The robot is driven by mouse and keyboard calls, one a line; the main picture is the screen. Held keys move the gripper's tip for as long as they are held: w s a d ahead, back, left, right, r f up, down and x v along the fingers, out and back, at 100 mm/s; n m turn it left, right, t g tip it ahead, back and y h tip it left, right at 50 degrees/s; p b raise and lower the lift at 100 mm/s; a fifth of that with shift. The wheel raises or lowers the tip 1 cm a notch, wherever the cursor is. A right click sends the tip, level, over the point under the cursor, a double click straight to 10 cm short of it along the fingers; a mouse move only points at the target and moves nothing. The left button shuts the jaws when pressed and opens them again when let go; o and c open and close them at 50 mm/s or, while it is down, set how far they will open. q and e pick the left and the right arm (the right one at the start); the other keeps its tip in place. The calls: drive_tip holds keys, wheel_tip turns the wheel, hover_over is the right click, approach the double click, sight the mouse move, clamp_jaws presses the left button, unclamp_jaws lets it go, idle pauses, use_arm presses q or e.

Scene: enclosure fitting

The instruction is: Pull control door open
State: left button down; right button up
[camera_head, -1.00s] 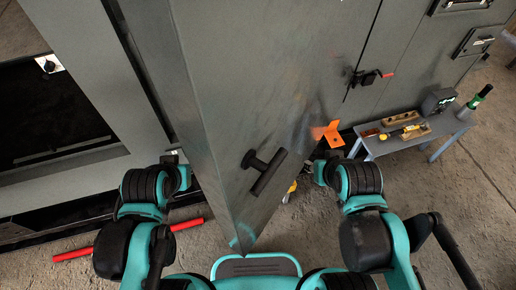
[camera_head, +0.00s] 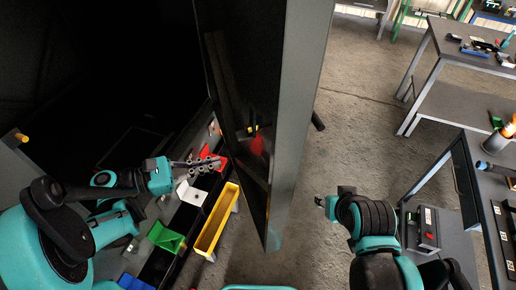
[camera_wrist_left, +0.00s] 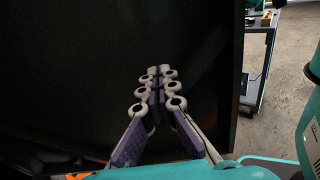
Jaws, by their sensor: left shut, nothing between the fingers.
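The control door (camera_head: 296,110) stands swung out in the middle of the head view, with its edge towards me and its dark inner face to the left. A dark stub, perhaps its handle, sticks out past the right side. My left gripper (camera_head: 208,163) is shut and empty, on the inner side of the door close to the inner face; I cannot tell whether they touch. In the left wrist view its fingertips (camera_wrist_left: 158,72) meet before a dark panel. My right gripper (camera_head: 325,203) is on the outer side, apart from the door; its fingers do not show clearly.
The dark enclosure interior (camera_head: 100,70) opens at left. A yellow bin (camera_head: 208,243), a green bin (camera_head: 165,237) and a white piece (camera_head: 191,193) lie below my left gripper. Workbenches with tools (camera_head: 440,60) stand at right.

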use_arm(q)
drive_tip(key=h, duration=0.1)
drive_tip(key=b, duration=0.3)
approach(270, 145)
drive_tip(key=shift+n, duration=0.4)
drive_tip(key=x, duration=0.7)
drive_tip(key=shift+s+r, duration=0.1)
drive_tip(key=shift+s, duration=0.1)
